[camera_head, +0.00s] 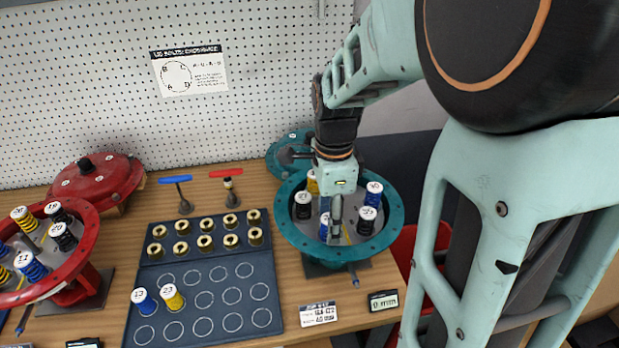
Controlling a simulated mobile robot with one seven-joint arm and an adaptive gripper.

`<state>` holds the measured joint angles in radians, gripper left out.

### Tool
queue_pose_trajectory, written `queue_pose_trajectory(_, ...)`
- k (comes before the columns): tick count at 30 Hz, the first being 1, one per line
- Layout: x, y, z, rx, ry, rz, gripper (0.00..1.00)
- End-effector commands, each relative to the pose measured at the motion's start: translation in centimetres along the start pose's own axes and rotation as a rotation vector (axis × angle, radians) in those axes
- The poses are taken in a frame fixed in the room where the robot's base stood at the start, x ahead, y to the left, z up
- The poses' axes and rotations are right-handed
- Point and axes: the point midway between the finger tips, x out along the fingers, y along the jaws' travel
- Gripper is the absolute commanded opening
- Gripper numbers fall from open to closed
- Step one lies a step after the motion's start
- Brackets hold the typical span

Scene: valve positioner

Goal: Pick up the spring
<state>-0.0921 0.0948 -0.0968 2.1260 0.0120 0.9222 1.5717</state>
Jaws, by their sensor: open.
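Several springs with white numbered caps stand inside the teal round housing (391,238). They include a black spring (303,207) at the left, a blue spring (373,195) at the back right, a black spring (367,222) at the right, a blue spring (325,228) at the front and a yellow one (312,183) partly hidden at the back. My gripper (336,232) points down into the middle of the housing, among the springs. It is open, and I see no spring held in it. The arm hides part of the housing's back.
A dark tray (262,290) holds several brass pieces, a blue spring (143,302) and a yellow spring (172,297). A red housing (92,222) with springs stands at the left. Two T-handled tools (184,192) (228,184) stand behind the tray. Pegboard (90,90) closes the back.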

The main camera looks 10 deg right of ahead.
Motion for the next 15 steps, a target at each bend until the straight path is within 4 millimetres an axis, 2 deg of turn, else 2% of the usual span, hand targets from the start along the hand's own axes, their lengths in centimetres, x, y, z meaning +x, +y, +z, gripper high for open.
queue_pose_trajectory(3, -0.03, -0.02, -0.01, 0.000, 0.000, -0.001, 0.46)
queue_pose_trajectory(15, -0.07, -0.03, -0.01, 0.000, 0.000, -0.001, 0.02)
